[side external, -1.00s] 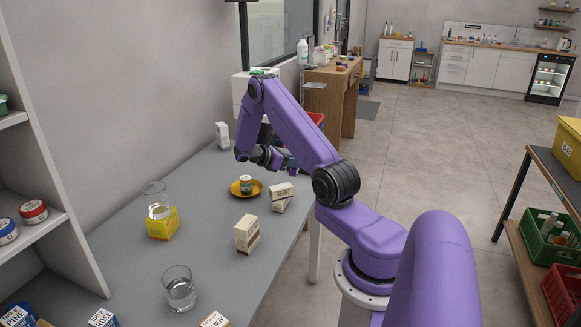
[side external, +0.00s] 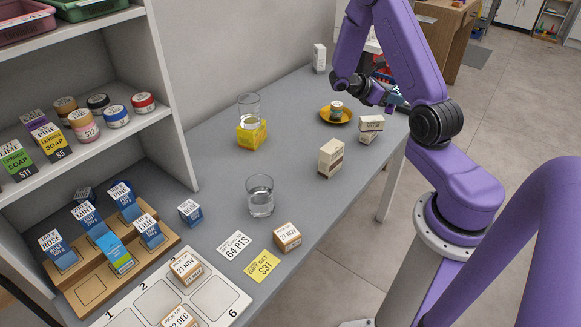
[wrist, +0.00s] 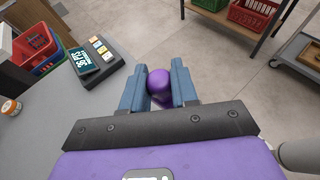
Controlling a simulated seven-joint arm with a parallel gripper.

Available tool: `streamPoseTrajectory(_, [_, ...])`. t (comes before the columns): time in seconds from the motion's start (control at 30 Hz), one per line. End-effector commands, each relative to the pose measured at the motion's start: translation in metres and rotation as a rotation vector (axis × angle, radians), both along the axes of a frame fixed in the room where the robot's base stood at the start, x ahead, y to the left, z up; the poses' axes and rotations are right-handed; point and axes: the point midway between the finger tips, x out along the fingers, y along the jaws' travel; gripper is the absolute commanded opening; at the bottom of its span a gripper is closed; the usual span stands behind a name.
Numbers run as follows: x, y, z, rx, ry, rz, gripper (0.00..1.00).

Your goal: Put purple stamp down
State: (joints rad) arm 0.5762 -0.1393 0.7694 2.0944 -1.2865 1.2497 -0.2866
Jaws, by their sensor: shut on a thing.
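In the wrist view, my gripper (wrist: 159,86) is shut on the purple stamp (wrist: 158,80). The stamp's rounded purple knob shows between the two blue-grey fingers; its lower end is hidden. The stamp is past the counter's edge in that picture, with the floor behind it. In the side view, my gripper (side external: 393,98) is over the far right end of the grey counter (side external: 215,220), beyond the yellow saucer. The stamp cannot be made out there.
A keypad device with a dark display (wrist: 83,61) lies left of my gripper. The yellow saucer (side external: 326,115) holds a small jar. A shelf (side external: 150,118) is at left.

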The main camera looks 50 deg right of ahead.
Motion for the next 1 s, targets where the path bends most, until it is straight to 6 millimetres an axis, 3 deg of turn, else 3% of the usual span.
streamPoseTrajectory(0.5, [0.066, 0.072, 0.001, -0.026, 0.004, 0.449, 0.0])
streamPoseTrajectory(1.0, [0.093, 0.161, 0.002, -0.036, -0.005, 0.886, 0.0])
